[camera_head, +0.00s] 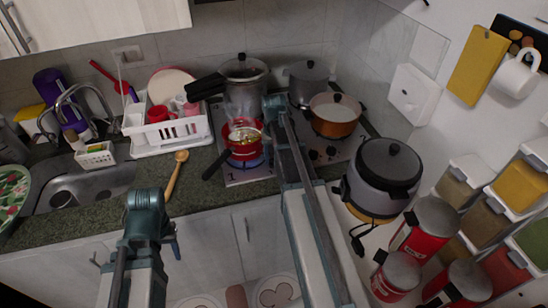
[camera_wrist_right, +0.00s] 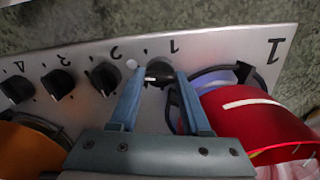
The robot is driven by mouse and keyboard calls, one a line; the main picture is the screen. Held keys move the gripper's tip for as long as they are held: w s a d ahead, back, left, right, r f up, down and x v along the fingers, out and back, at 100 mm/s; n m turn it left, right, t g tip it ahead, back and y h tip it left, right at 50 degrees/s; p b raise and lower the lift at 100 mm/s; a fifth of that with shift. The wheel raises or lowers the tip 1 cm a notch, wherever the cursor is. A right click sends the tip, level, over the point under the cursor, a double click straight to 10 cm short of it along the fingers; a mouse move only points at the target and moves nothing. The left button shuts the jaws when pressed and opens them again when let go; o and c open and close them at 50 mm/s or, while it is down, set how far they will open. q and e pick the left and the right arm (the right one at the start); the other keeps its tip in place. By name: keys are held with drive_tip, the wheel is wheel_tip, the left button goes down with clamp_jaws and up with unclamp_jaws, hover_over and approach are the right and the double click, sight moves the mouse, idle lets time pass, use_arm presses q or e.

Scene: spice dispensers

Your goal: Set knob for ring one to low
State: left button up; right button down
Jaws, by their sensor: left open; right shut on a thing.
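The ring one knob (camera_wrist_right: 158,72) is a black knob beside the printed small 1 on the grey stove panel (camera_wrist_right: 215,50). My right gripper (camera_wrist_right: 161,76) is shut on it, one finger on each side; the knob's pointer is hard to read. A large 1 marks the nearby ring, where a blue glow (camera_wrist_right: 215,80) shows beneath a red pan (camera_wrist_right: 255,115). The red pan also shows in the head view (camera_head: 236,148). My left gripper (camera_head: 150,215) is open and empty in front of the counter.
Three other knobs, for 2 (camera_wrist_right: 103,78), 3 (camera_wrist_right: 57,83) and 4 (camera_wrist_right: 17,90), line the panel. An orange pot (camera_head: 334,118) and a pressure cooker (camera_head: 243,72) stand on the stove. A wooden spoon (camera_head: 175,173) lies left of the stove.

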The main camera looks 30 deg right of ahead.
drive_tip(key=m, duration=0.6)
drive_tip(key=shift+m, duration=0.4)
idle(0.4)
drive_tip(key=shift+c, duration=1.8)
unclamp_jaws()
